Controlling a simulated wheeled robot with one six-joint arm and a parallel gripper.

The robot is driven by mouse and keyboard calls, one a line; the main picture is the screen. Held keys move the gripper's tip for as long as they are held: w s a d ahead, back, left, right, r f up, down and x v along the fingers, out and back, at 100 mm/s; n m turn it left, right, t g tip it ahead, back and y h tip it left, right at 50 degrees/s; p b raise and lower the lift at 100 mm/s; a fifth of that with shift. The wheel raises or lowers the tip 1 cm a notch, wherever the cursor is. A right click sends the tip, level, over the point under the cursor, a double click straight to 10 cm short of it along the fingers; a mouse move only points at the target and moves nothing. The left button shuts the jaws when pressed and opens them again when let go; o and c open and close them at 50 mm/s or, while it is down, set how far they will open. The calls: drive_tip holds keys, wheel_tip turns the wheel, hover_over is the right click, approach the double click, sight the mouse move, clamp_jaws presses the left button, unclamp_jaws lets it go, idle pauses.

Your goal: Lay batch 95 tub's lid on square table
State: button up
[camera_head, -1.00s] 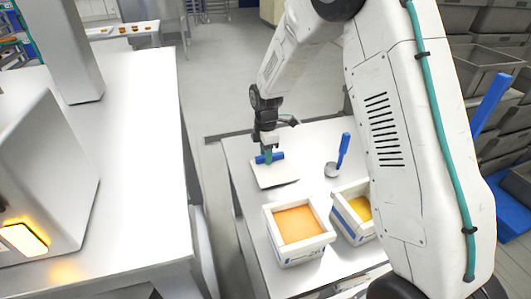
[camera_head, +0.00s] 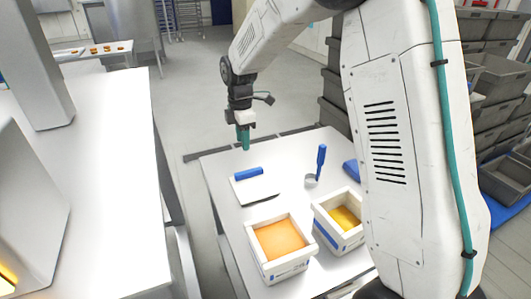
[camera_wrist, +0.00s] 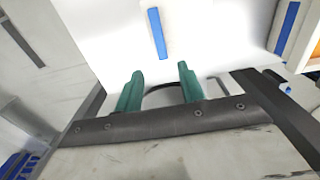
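A white lid (camera_head: 264,194) with a blue bar handle (camera_head: 249,173) lies flat on the square table (camera_head: 222,163), near its far left part. My gripper (camera_head: 243,140) hangs above and behind the lid, apart from it. In the wrist view its two teal fingers (camera_wrist: 160,70) are spread with nothing between them, and the blue handle (camera_wrist: 157,33) shows beyond them. A white tub with orange contents (camera_head: 280,239) and a white tub with yellow contents (camera_head: 344,218) stand uncovered at the table's front. I cannot read their batch labels.
A blue-handled scoop (camera_head: 320,160) stands right of the lid, and a blue object (camera_head: 352,170) lies further right, partly hidden by my arm. A long white counter (camera_head: 105,180) is at left. Grey crates (camera_head: 495,85) are stacked at right.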

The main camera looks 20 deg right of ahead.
drive_tip(key=s+d+r+m, duration=0.2)
drive_tip(key=s+r+m, duration=0.4)
drive_tip(key=s, duration=0.4)
drive_tip(key=s+d+r+m, duration=0.1)
drive_tip(key=s+r+m, duration=0.2)
drive_tip(key=s+r, duration=0.5)
drive_tip(key=s+d+f+m+t, duration=0.1)
drive_tip(key=s+m, duration=0.8)
drive_tip(key=s, duration=1.1)
drive_tip(key=shift+s+d+f, duration=0.25)
drive_tip(key=shift+s+d, duration=0.05)
